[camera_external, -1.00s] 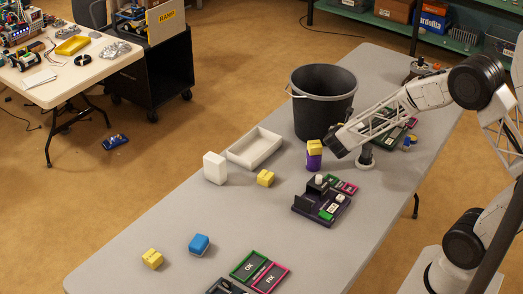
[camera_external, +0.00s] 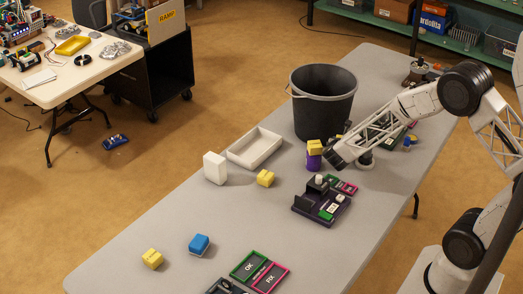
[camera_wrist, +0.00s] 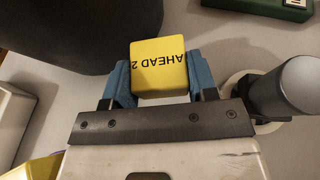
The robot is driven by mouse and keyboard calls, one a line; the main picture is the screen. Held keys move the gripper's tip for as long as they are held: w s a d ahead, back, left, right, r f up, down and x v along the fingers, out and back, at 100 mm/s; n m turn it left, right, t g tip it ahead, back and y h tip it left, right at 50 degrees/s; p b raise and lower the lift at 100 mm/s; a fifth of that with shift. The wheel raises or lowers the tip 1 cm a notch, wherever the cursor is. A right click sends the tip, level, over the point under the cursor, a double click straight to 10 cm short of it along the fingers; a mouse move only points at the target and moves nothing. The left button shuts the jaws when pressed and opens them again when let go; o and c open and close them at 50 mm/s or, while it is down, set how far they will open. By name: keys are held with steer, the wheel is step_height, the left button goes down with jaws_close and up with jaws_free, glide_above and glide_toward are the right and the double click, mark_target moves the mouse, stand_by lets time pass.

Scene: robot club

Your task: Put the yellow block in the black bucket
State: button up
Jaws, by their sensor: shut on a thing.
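My gripper (camera_wrist: 160,85) is shut on a yellow block (camera_wrist: 159,67) marked "AHEAD 2", with a blue finger on each side of it. In the external view my gripper's dark end (camera_external: 338,155) is in front of the bucket and right of a purple piece (camera_external: 313,162) topped by a yellow block (camera_external: 315,147). I cannot make out the held block there; the gripper seems to hide it. The black bucket (camera_external: 323,105) stands upright at the back of the table. Its dark side (camera_wrist: 80,30) fills the upper left of the wrist view. Other yellow blocks lie on the table (camera_external: 265,178), (camera_external: 152,258).
A white tray (camera_external: 235,153), white block (camera_external: 215,168) and blue block (camera_external: 199,245) are to the left. A dark purple fixture (camera_external: 310,208) is in front. A grey post (camera_wrist: 290,88) stands close on the gripper's right in the wrist view. Open tabletop lies at front left.

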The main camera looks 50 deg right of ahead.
steer(key=shift+f, duration=2.1)
steer(key=shift+f, duration=0.1)
steer(key=o, duration=0.9)
steer(key=shift+o, duration=0.2)
steer(key=shift+s+a+r, duration=0.15)
steer(key=shift+a+r, duration=0.15)
steer(key=shift+a, duration=0.15)
steer(key=shift+v, duration=5.5)
steer(key=shift+s+r, duration=0.1)
